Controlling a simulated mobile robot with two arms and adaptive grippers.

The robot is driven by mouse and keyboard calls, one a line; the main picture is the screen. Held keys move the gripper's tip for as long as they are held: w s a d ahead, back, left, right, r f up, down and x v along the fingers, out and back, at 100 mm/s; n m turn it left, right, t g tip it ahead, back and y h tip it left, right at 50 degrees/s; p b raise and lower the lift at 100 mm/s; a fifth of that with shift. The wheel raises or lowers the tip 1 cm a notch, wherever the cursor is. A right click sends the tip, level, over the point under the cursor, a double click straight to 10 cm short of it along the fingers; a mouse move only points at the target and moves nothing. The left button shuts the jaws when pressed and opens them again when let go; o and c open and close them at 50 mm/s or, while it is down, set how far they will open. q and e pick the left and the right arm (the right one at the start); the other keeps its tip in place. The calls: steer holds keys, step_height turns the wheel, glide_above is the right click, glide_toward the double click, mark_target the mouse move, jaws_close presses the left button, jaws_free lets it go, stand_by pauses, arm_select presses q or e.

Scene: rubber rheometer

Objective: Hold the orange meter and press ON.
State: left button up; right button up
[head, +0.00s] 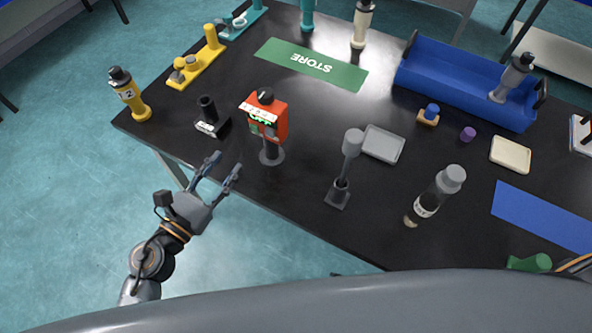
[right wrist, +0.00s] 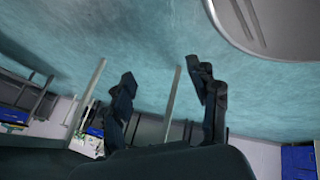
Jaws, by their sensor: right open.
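The orange meter (head: 269,110) stands upright on a dark round-based stand near the front left edge of the black table. It has a dark knob on top, a lit green display and small buttons below, one of them green. My left gripper (head: 226,164) is open and empty, to the left of the stand and apart from it, near the table edge. My right gripper (right wrist: 165,85) shows in the right wrist view with its fingers apart and nothing between them, facing floor and distant furniture. In the head view the right gripper is not clearly visible.
A small black holder (head: 208,120) stands left of the meter. The green STORE mat (head: 345,75) and blue crate (head: 440,84) lie behind.

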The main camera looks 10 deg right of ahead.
steer(key=w+a+r+n+t+y, duration=0.1)
steer(key=w+a+r+n+y, duration=0.2)
steer(key=a+r+n, duration=0.5)
steer(key=w+a+r+n+t+y, duration=0.25)
steer(key=a+r+n, duration=0.35)
steer(key=r, duration=0.4)
steer(key=w+a+r+n+y, duration=0.2)
steer(key=a+r+n+y, duration=0.2)
steer(key=a+r+n, duration=0.4)
steer(key=w+d+r+n+t, duration=0.35)
steer(key=w+r+n, duration=0.3)
steer(key=r, duration=0.35)
steer(key=t+h, duration=0.3)
steer(key=h, duration=0.1)
glide_toward(274, 144)
steer(key=shift+w+r, duration=0.1)
steer(key=shift+w, duration=0.3)
steer(key=x, duration=1.1)
steer(key=shift+w+a+f, duration=0.1)
steer(key=shift+a+f, duration=0.1)
steer(key=shift+a, duration=0.05)
